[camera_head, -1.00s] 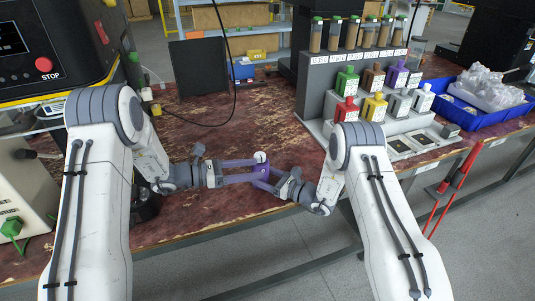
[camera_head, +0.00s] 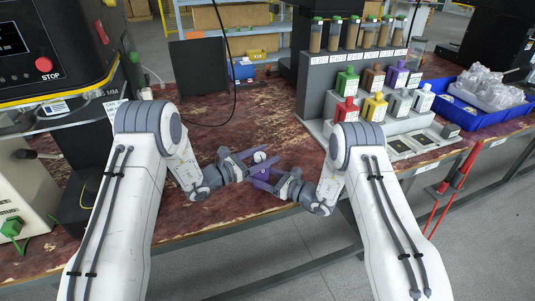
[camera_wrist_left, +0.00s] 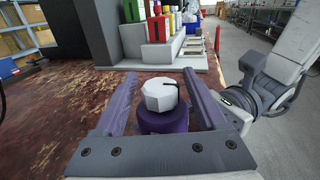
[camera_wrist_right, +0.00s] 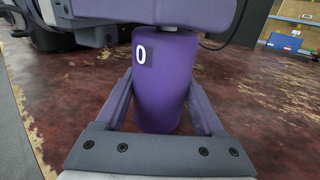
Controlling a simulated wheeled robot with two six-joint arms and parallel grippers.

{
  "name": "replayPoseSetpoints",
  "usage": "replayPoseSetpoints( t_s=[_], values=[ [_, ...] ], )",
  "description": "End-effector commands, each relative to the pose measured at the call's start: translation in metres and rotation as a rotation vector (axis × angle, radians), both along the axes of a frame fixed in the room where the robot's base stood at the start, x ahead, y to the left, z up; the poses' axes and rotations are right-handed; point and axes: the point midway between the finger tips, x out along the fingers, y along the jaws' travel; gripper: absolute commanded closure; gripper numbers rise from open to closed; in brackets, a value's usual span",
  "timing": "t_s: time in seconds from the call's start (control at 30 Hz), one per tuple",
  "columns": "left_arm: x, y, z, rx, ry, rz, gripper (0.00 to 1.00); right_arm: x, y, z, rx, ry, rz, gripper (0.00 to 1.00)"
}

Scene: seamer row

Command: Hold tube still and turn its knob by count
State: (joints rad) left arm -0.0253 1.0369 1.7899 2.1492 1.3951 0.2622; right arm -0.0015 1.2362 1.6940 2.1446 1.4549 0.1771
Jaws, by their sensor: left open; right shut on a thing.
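The purple tube (camera_wrist_right: 160,85) stands upright in the right wrist view, with a white "0" on a dark patch near its top. Its white faceted knob (camera_wrist_left: 160,95) has a dark mark on its right side in the left wrist view. My right gripper (camera_head: 262,178) is shut on the tube, with its fingers along the tube's sides. My left gripper (camera_head: 264,157) is open around the knob. Gaps show between the knob and both fingers in the left wrist view. A left finger covers most of the knob in the right wrist view.
A grey stepped rack (camera_head: 318,92) with coloured bottles and capped tubes stands behind, to the right. A blue bin (camera_head: 470,122) of clear bags is farther right. A black machine (camera_head: 60,50) stands at left. The red-brown bench (camera_head: 215,125) is clear behind the grippers.

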Motion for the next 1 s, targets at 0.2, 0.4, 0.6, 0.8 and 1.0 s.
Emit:
replayPoseSetpoints(
  t_s=[0.2,0.4,0.6,0.8,1.0],
  values=[
    [0.0074,-0.0118,-0.0001,0.001,0.001,0.0,0.27,-0.0001,-0.0003,0.0,0.0,0.0,0.0,0.93],
    [0.0078,-0.012,-0.0001,0.001,0.001,0.0,0.27,0.0001,-0.0003,0.0,0.0,0.0,0.0,0.93],
    [0.0077,-0.0115,0.0,0.001,0.001,0.001,0.84,0.0,0.0,0.0,0.0,0.0,0.0,0.92],
    [0.0078,-0.0113,0.0001,0.0,0.0,-0.002,1.0,0.0,0.0002,0.0,0.0,0.0,0.0,0.93],
    [0.0077,-0.012,0.0008,-0.002,-0.002,-0.041,1.0,0.0,0.0002,-0.0001,0.0,0.0,0.0,0.93]
  ],
)
